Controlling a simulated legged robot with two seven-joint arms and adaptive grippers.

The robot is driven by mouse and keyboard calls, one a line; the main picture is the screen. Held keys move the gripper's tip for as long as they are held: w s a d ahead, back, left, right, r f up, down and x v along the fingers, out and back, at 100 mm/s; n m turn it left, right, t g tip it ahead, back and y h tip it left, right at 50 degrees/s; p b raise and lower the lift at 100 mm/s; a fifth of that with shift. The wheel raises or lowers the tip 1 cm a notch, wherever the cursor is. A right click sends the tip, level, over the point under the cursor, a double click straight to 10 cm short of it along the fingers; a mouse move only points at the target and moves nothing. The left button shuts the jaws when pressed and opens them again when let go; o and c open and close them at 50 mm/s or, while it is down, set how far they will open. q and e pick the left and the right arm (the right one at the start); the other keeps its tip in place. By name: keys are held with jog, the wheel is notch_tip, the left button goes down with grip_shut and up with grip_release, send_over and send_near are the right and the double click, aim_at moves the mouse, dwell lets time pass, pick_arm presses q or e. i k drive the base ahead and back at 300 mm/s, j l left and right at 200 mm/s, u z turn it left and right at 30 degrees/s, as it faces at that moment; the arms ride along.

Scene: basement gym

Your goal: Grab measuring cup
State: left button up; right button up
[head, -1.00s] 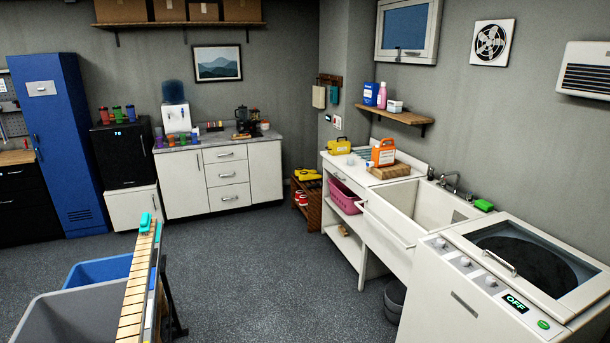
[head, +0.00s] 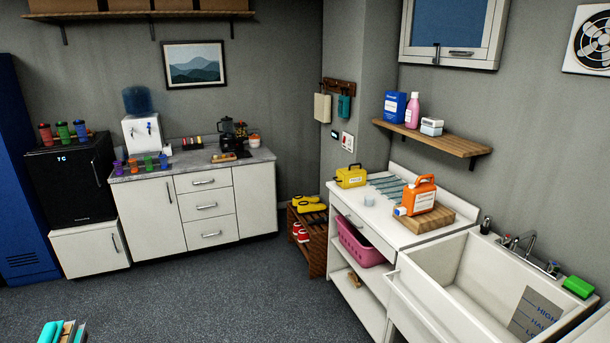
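A small pale cup (head: 369,200), which looks like the measuring cup, stands on the white counter (head: 345,208) left of the sink. It is too small for me to make out any markings. An orange jug (head: 420,195) with a white cap lies or leans on a wooden board (head: 440,217) just right of it. A yellow box-like container (head: 351,177) with a handle stands behind it to the left. Neither of my grippers is in view.
The white sink (head: 450,280) adjoins the counter on the right, with a green sponge (head: 578,287) on its edge. A pink basket (head: 358,243) sits on the shelf below the counter. The grey floor (head: 230,290) ahead is clear. A teal object (head: 60,332) shows at the lower left.

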aim_at(369, 201)
jog(key=i+j+z, duration=0.1)
jog(key=i+z, duration=0.15)
jog(key=i, duration=0.3)
jog(key=i+j+z, duration=0.25)
jog(key=i, duration=0.3)
jog(key=i+j+z, duration=0.2)
jog(key=i, duration=0.3)
jog(key=i+j+z, duration=0.25)
jog(key=i, duration=0.25)
jog(key=j, duration=0.1)
